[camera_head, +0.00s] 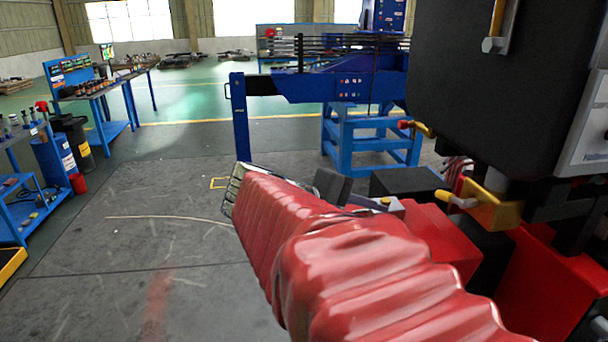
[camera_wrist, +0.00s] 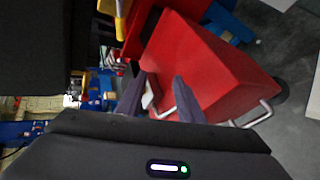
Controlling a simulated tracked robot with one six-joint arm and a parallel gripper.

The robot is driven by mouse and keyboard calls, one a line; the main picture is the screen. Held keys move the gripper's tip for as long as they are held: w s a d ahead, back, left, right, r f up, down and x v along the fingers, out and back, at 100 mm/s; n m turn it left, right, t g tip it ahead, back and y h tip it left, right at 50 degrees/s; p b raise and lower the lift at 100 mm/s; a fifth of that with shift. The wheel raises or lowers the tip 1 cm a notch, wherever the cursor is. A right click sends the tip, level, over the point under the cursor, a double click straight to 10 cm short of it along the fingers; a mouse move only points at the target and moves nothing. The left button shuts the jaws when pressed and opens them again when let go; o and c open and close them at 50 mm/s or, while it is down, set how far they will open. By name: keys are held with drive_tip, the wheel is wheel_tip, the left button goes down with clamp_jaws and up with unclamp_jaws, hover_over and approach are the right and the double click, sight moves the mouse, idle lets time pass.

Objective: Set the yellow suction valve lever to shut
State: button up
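In the head view, a yellow lever (camera_head: 424,130) with a red end sticks out left of the big black housing. In the wrist view, yellow parts (camera_wrist: 106,7) show at the top edge, up and left of my gripper (camera_wrist: 162,84). My gripper's two dark fingers are apart, with a red box (camera_wrist: 205,65) beyond them. A small pale piece shows between the fingers; whether they touch it is unclear.
The black housing (camera_head: 480,100) fills the right side of the head view, close to my arm. A blue steel stand (camera_head: 375,140) stands behind. Blue workbenches (camera_head: 115,128) line the left. The grey floor (camera_head: 150,210) at left is mostly clear.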

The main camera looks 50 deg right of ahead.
sight(453, 199)
drive_tip(key=s+d+r+g+h, duration=0.1)
drive_tip(key=s+d+r+g, duration=0.2)
drive_tip(key=s+d+r, duration=0.1)
drive_tip(key=shift+d+r+m+h, duration=0.3)
drive_tip(key=shift+d+r+m, duration=0.1)
drive_tip(key=shift+d+r, duration=0.15)
drive_tip(key=shift+s, duration=0.1)
drive_tip(key=x, duration=1.3)
drive_tip(key=shift+d, duration=0.3)
drive_tip(key=shift+s, duration=0.1)
clamp_jaws()
drive_tip(key=shift+f, duration=0.1)
